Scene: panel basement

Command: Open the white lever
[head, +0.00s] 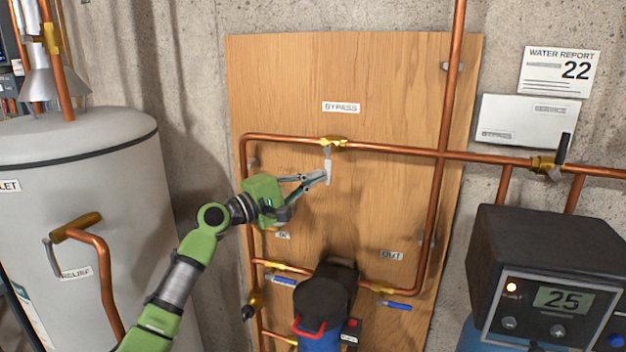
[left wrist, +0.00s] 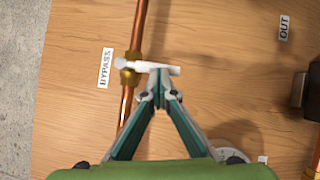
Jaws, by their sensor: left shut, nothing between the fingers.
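The white lever (head: 328,170) hangs down from a brass valve (head: 333,142) on the horizontal copper pipe, below the BYPASS label (head: 341,107). In the left wrist view the white lever (left wrist: 152,68) sticks out sideways from the brass valve (left wrist: 130,76), across the pipe. My left gripper (head: 324,178) is at the lever's lower part, its fingertips beside or touching it. In the left wrist view the fingertips (left wrist: 158,94) are close together right at the lever, with nothing seen between them. Whether they touch it I cannot tell. My right gripper does not show.
A wooden panel (head: 290,80) backs the copper pipes. Below are a dark filter unit (head: 326,290) and blue-handled valves (head: 398,305). A grey tank (head: 80,160) stands left. A dark control box (head: 545,270) reading 25 and a black-handled valve (head: 562,150) are at right.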

